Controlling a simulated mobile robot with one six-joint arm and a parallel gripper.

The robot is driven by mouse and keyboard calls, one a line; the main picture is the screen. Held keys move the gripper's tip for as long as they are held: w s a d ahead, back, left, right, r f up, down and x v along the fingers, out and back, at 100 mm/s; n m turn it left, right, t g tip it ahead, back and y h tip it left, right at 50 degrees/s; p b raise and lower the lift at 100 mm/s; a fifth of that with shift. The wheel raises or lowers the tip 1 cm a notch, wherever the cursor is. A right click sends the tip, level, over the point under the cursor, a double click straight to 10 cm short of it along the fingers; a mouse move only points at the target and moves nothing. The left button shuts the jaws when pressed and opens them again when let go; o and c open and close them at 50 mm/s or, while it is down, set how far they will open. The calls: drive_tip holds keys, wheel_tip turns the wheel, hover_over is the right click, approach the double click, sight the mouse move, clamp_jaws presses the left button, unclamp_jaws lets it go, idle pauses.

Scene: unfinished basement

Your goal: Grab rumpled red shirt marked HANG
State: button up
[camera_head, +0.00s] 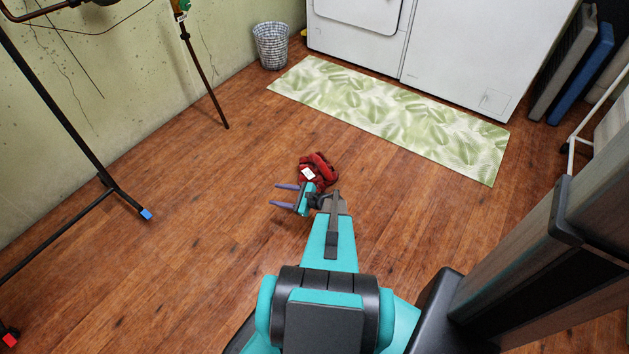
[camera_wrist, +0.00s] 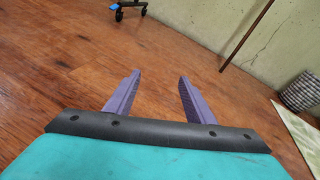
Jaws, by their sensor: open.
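A rumpled red shirt (camera_head: 320,165) lies in a small heap on the wooden floor, near the middle of the head view. A white tag (camera_head: 308,174) shows on its near left side; its writing is too small to read. My gripper (camera_head: 276,194) is just to the near left of the shirt in the head view, with its fingers pointing left, away from it. In the wrist view my gripper (camera_wrist: 157,88) is open, with nothing between its two purple fingers. The shirt does not show in the wrist view.
A green leaf-patterned mat (camera_head: 395,115) lies before white appliances (camera_head: 455,45). A checkered basket (camera_head: 271,46) stands by the wall. A black rack's leg (camera_head: 125,195) stands at left. The floor around the shirt is clear.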

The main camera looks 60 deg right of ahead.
sight(328, 172)
drive_tip(key=s+d+f+m+h+b, duration=0.1)
drive_tip(key=d, duration=0.3)
drive_tip(key=s+d+f+m+t+h+b, duration=0.1)
drive_tip(key=s+d+f+m+h, duration=0.1)
drive_tip(key=d, duration=0.1)
drive_tip(key=s+d+f+m+h+b, duration=0.1)
drive_tip(key=s+d+b, duration=0.1)
drive_tip(key=d, duration=0.2)
drive_tip(key=shift+d+f+m+t, duration=0.3)
drive_tip(key=shift+d+t, duration=0.05)
drive_tip(key=shift+t, duration=0.05)
drive_tip(key=s+d+f+m+h+b, duration=0.1)
drive_tip(key=s+d+h, duration=0.1)
drive_tip(key=s+d, duration=0.1)
drive_tip(key=s+d+f+m+h+b, duration=0.1)
drive_tip(key=s+d+m+b, duration=0.1)
drive_tip(key=d, duration=0.2)
drive_tip(key=s+d+f+m+h+b, duration=0.1)
drive_tip(key=s+d+m+h, duration=0.1)
drive_tip(key=s+d, duration=0.1)
drive_tip(key=shift+s+d+h, duration=0.3)
drive_tip(key=shift+d, duration=0.3)
drive_tip(key=shift+s+d, duration=0.3)
drive_tip(key=shift+r, duration=0.1)
drive_tip(key=shift+w, duration=0.1)
